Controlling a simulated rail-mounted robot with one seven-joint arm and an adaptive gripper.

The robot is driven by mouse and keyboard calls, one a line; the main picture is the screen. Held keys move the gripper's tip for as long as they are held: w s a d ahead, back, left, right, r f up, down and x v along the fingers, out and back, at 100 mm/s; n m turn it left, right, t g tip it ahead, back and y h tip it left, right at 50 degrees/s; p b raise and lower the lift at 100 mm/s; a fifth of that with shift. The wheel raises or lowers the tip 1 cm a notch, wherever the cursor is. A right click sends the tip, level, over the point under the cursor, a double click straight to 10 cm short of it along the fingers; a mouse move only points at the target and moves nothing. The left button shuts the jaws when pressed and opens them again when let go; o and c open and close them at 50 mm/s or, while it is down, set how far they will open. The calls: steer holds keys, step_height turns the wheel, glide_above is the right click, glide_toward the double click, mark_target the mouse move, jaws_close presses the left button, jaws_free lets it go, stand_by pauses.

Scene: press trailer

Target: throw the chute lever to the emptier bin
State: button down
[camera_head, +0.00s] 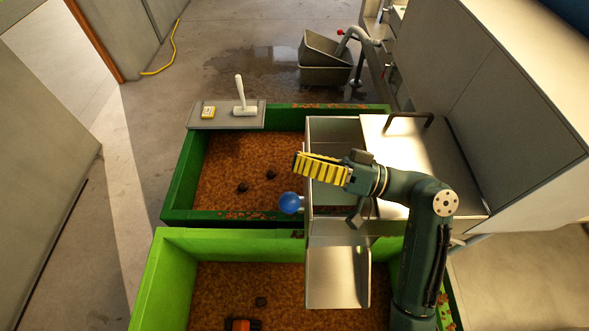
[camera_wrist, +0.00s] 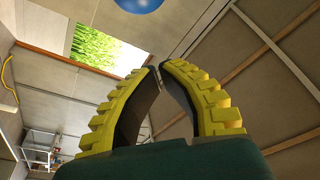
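The chute lever's blue ball knob (camera_head: 290,203) sticks out left of the metal chute, above the dark green bin's near side. The knob also shows at the top edge of the wrist view (camera_wrist: 140,4). The chute has one tray (camera_head: 337,280) over the light green bin (camera_head: 165,275) and another metal section (camera_head: 335,130) over the dark green bin (camera_head: 180,180). Both bins hold brown crumbly material; I cannot tell surely which is emptier.
Dark lumps lie in both bins. A metal cabinet (camera_head: 500,90) stands right; grey tubs (camera_head: 325,60) stand behind. Floor at left is clear.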

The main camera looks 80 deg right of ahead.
steer(key=s+f+b, duration=0.1)
steer(key=s, duration=0.7)
steer(key=shift+s+a+f, duration=0.15)
steer(key=shift+s+f, duration=0.1)
steer(key=shift+f, duration=0.1)
